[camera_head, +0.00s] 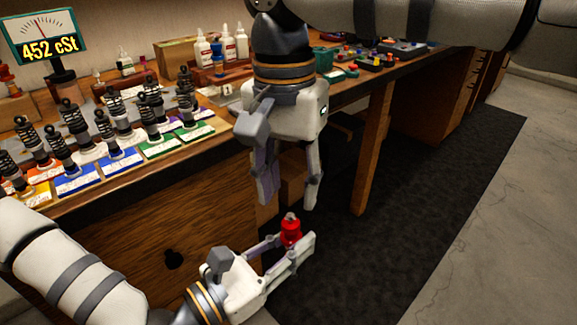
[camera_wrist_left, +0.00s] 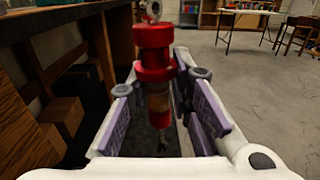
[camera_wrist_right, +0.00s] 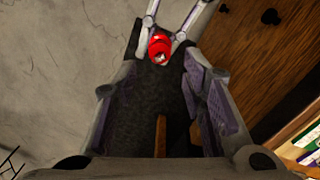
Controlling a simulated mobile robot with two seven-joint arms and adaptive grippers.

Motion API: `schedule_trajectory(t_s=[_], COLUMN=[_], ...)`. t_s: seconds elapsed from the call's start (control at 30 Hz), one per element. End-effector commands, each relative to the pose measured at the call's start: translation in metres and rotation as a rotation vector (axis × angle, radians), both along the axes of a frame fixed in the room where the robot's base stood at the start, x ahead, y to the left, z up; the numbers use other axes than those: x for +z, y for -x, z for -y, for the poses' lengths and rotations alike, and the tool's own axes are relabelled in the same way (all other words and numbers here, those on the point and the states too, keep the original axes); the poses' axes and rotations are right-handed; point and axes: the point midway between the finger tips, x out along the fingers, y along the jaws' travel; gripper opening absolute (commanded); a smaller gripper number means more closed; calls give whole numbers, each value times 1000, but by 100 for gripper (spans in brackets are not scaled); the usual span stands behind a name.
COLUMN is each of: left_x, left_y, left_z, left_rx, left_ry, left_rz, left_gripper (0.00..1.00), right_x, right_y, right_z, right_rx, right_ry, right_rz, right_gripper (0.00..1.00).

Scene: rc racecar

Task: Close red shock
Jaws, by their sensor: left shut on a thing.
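The red shock (camera_head: 291,230) is upright in my left gripper (camera_head: 287,248), in front of the workbench and above the dark mat. The left wrist view shows its red cap (camera_wrist_left: 155,52), a metal eyelet on top and an amber body between the fingers. My left gripper is shut on it. My right gripper (camera_head: 288,190) hangs above and points down, open and empty, apart from the shock. In the right wrist view the red cap (camera_wrist_right: 160,46) shows beyond the open fingers; the shock's lower part is hidden there.
The workbench (camera_head: 165,160) holds several black shocks on coloured cards. A display reading 452 cSt (camera_head: 48,38) and white bottles (camera_head: 228,45) stand behind. A wooden bench leg (camera_head: 375,145) stands right of my right gripper. The dark mat (camera_head: 430,190) is open floor.

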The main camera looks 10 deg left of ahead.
Motion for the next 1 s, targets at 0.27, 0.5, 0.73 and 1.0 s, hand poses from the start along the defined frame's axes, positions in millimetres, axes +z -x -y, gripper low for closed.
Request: schedule_trajectory(t_s=[0.27, 0.5, 0.73, 1.0], left_x=[0, 0, 0, 0], left_y=[0, 0, 0, 0], left_z=[0, 0, 0, 0], left_rx=[0, 0, 0, 0], left_ry=[0, 1, 1, 0], left_rz=[0, 1, 1, 0], left_gripper=[0, 0, 0, 0], right_x=[-44, -54, -54, -54], right_y=[1, 1, 1, 1], right_z=[2, 2, 2, 2], right_rx=[-2, -3, -3, -8], right_ry=[2, 0, 0, 1], right_rz=[0, 1, 1, 1], right_gripper=[38, 38, 29, 0])
